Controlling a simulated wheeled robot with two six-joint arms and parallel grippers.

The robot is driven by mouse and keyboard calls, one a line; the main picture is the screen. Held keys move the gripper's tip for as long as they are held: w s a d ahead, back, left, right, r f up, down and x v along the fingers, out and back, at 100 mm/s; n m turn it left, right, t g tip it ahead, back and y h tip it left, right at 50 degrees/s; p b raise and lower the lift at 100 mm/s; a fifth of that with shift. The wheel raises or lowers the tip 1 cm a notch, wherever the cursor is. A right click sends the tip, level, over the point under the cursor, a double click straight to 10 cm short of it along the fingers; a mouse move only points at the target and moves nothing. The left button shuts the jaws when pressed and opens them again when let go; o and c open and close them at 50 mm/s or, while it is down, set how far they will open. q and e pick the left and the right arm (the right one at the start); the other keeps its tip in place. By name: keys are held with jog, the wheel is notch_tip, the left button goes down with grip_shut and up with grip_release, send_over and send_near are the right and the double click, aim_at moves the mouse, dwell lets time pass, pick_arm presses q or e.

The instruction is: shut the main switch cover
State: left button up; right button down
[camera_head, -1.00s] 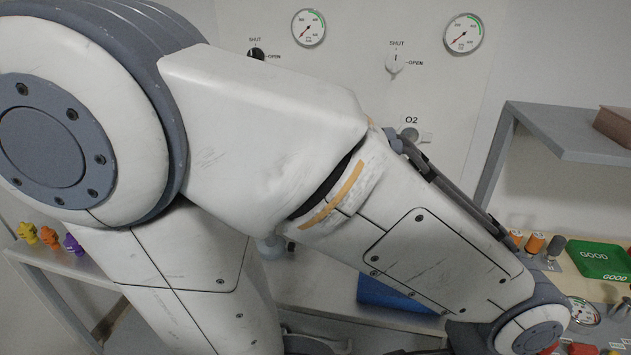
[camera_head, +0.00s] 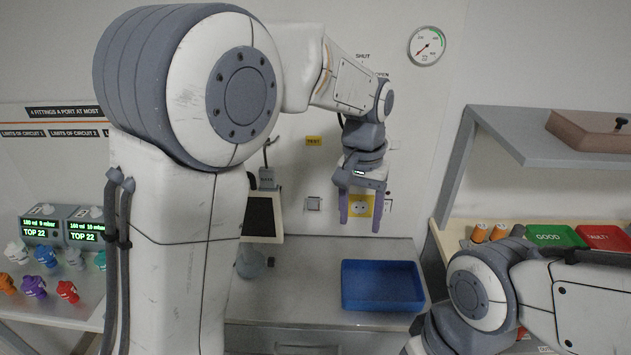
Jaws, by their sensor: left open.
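My left gripper (camera_head: 361,210) hangs in front of the back wall, fingers pointing down, open with nothing between its purple fingertips. A yellow-plated wall socket (camera_head: 361,206) shows behind and between the fingers. I cannot make out for sure which fitting is the main switch cover; my left arm hides part of the wall. My right arm shows at the lower right, but its gripper is out of view.
A blue tray (camera_head: 382,286) sits on the grey counter below the gripper. A grey shelf (camera_head: 560,140) with a brown box (camera_head: 590,135) juts out at right. Green (camera_head: 555,236) and red trays (camera_head: 605,236) lie beneath it. Coloured fittings and displays (camera_head: 42,234) are at left.

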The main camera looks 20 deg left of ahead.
pick_arm(q)
jog(key=w+a+r+n+p, duration=0.2)
jog(key=w+a+n, duration=0.1)
jog(key=w+a, duration=0.5)
jog(key=n, duration=0.1)
send_over(313, 203)
notch_tip(313, 203, down, 10)
jog(key=shift+w+a+f+p, duration=0.1)
jog(key=shift+a+p, duration=0.05)
jog(key=shift+p, duration=0.8)
pick_arm(e)
notch_tip(313, 203, up, 5)
jog(key=shift+f, duration=0.1)
pick_arm(q)
jog(key=shift+c, duration=0.3)
grip_shut()
